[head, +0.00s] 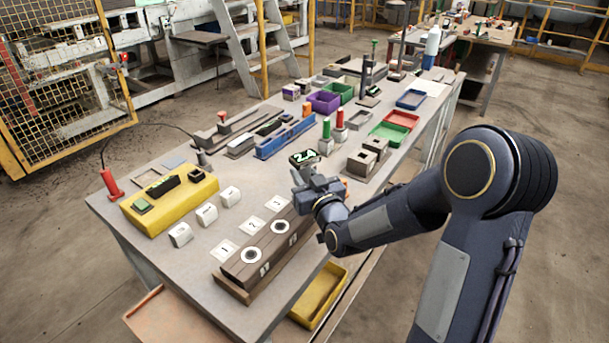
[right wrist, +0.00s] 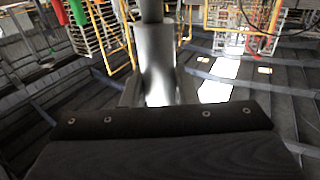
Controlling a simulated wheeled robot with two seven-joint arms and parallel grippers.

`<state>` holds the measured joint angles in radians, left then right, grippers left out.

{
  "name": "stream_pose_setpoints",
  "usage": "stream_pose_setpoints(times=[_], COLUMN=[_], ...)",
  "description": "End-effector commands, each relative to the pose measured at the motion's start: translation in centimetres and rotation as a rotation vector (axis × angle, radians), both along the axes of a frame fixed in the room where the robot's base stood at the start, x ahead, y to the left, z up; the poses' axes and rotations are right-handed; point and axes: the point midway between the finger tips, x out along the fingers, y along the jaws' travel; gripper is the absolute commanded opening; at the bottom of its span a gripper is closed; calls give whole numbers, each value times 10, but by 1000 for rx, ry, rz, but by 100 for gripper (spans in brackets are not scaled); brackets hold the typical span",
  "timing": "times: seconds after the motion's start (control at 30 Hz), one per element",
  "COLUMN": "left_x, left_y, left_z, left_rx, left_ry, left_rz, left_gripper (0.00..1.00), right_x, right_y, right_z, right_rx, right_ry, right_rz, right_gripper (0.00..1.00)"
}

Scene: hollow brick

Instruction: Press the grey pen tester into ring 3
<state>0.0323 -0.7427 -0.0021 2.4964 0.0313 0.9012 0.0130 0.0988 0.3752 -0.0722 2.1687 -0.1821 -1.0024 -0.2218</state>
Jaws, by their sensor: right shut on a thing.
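My right gripper (head: 308,182) is over the far end of the brown brick block (head: 240,268), which has round rings on top. It is shut on the grey pen tester (right wrist: 158,75), a grey cylinder in the right wrist view. The tester's tip is hidden. Ring 1 (head: 253,254) and ring 2 (head: 279,226) show; ring 3 is hidden behind my gripper and arm. Cards 1 (head: 223,250), 2 (head: 251,225) and 3 (head: 277,203) lie along the block's left side. I cannot tell whether the tester touches the block. My left gripper is not in view.
A dark display reading 24 (head: 303,157) is just behind my gripper. Several white blocks (head: 206,213) and a yellow box (head: 170,200) stand at the left. Green and red bottles (head: 326,140) stand beyond. A yellow bin (head: 320,293) sits below the table's right edge.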

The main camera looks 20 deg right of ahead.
Motion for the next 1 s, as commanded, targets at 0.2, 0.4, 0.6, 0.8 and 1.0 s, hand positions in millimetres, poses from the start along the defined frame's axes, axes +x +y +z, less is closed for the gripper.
stream_pose_setpoints(times=[0.2,0.4,0.6,0.8,1.0], left_x=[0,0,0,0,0], left_y=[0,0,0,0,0], left_z=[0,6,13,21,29], left_rx=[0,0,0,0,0], left_ry=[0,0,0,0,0], left_rz=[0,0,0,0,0], left_gripper=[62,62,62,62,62], right_x=[-1,-1,0,0,0], right_y=[0,0,0,0,0], right_z=[-3,8,25,42,59], right_rx=[1,1,0,0,0], right_ry=[8,7,4,3,1], right_rz=[1,0,1,1,0], right_gripper=[6,6,6,6,6])
